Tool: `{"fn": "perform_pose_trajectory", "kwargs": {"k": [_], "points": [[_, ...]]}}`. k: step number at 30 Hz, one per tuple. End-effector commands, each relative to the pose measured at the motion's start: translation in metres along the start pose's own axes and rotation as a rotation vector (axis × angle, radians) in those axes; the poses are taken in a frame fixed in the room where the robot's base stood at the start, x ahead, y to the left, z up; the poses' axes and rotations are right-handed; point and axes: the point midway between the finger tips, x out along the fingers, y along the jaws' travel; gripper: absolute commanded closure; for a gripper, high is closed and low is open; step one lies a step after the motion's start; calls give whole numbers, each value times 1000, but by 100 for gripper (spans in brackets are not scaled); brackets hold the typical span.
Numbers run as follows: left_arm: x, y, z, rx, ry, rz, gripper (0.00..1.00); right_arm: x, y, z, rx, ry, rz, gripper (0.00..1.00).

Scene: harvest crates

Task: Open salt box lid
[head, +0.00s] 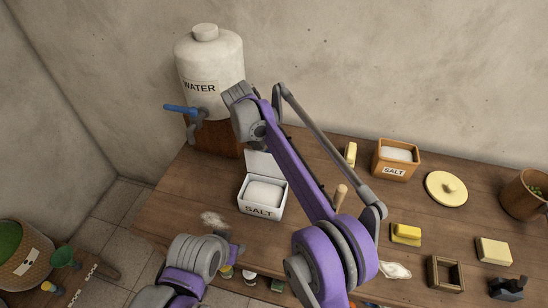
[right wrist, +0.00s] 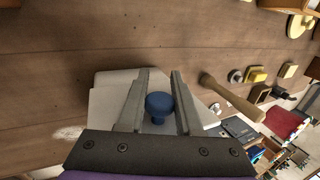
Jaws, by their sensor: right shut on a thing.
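The white salt box (head: 262,210) stands on the table, left of centre, with white salt showing inside. Its white lid (head: 264,166) is raised upright at the back edge. In the right wrist view my right gripper (right wrist: 156,85) is shut on a round blue knob (right wrist: 159,105), with the white box partly visible behind its fingers. The knob seems to belong to the lid; the join is hidden. My right gripper is hidden behind the purple arm in the head view. My left arm is low at the front, and its gripper's jaws (head: 238,252) are not clear.
A water barrel (head: 208,62) with a blue tap handle stands behind left. A wooden salt box (head: 396,172), a round lid (head: 446,188) and butter blocks (head: 493,250) are to the right.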

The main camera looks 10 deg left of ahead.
Motion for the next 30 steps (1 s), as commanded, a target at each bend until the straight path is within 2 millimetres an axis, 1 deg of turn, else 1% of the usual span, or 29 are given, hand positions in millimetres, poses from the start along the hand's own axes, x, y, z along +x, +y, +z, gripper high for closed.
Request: {"fn": "perform_pose_trajectory", "kwargs": {"k": [4,5,6,9,17,20,23,30], "points": [[1,0,1,0,-1,0,50,3,1,-1,1,5,0,100],[1,0,1,0,-1,0,50,3,1,-1,1,5,0,63],[1,0,1,0,-1,0,50,3,1,-1,1,5,0,56],[1,0,1,0,-1,0,50,2,1,-1,1,4,0,38],[0,0,0,0,0,0,50,1,1,-1,1,2,0,38],[0,0,-1,0,1,0,50,-4,1,0,0,1,0,38],[-3,0,-3,0,3,0,50,-17,1,0,0,0,1,38],[-15,0,-17,0,16,0,50,-68,0,1,0,-1,1,38]]}}
